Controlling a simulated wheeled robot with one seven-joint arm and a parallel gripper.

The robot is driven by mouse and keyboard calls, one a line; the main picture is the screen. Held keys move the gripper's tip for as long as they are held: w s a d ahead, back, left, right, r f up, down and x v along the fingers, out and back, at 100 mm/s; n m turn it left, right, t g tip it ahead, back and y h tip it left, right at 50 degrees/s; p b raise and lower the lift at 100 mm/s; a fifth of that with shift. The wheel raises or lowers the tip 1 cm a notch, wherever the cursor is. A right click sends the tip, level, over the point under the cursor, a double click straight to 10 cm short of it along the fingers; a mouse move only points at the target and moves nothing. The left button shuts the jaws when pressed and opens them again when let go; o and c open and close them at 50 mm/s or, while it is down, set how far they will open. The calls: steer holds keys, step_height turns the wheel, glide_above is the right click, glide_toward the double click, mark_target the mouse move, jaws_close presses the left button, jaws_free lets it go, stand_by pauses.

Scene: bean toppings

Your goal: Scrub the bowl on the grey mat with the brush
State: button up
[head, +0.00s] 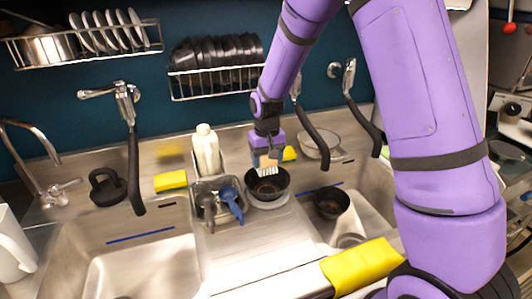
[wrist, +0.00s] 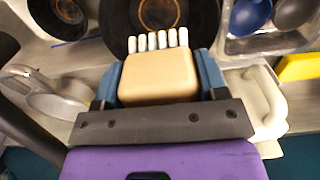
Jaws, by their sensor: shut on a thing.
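A dark bowl (head: 272,188) with a brownish inside sits on the round grey mat (head: 268,205) on the counter strip between the two sinks. My gripper (head: 266,160) is shut on the brush (head: 268,171), which has a tan block and pale bristles. The bristles point down at the bowl's opening; whether they touch its inside I cannot tell. In the wrist view the brush (wrist: 160,78) lies between the two bluish fingers, and its white bristles overlap the dark bowl (wrist: 205,22). The far part of the bowl is cut off there.
A second dark bowl (head: 331,203) is in the right sink. Left of the matted bowl, a tray (head: 209,226) holds dark and blue utensils. A white bottle (head: 206,150), yellow sponges (head: 171,181) and a strainer (head: 319,141) stand behind. A yellow cloth (head: 360,265) lies at the front edge.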

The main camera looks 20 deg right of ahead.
steer(key=shift+f, duration=3.9)
steer(key=shift+f, duration=0.4)
steer(key=shift+w, duration=0.1)
steer(key=shift+w+r, duration=0.1)
steer(key=shift+w, duration=0.35)
steer(key=shift+s, duration=0.15)
